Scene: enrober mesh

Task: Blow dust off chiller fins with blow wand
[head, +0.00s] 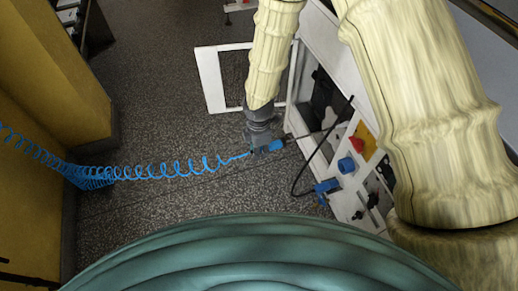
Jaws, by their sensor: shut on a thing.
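My gripper (262,146) is shut on the blow wand, whose blue body (276,145) shows at the fingertips. A thin dark line, perhaps its tube, runs from it to the right toward the open white cabinet (296,78). A blue coiled hose (165,172) leads from the wand to the left. The cabinet has a dark opening (324,98) beside my forearm. Chiller fins cannot be made out clearly, and no dust can be told at this size. My arm covers part of the cabinet's left side.
A white open frame (210,82) extends left from the cabinet above the speckled floor (160,110). The cabinet holds a yellow panel (368,141), blue fittings (346,165) and a curved black cable (308,162). A yellow wall (30,190) stands left. Open floor lies between.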

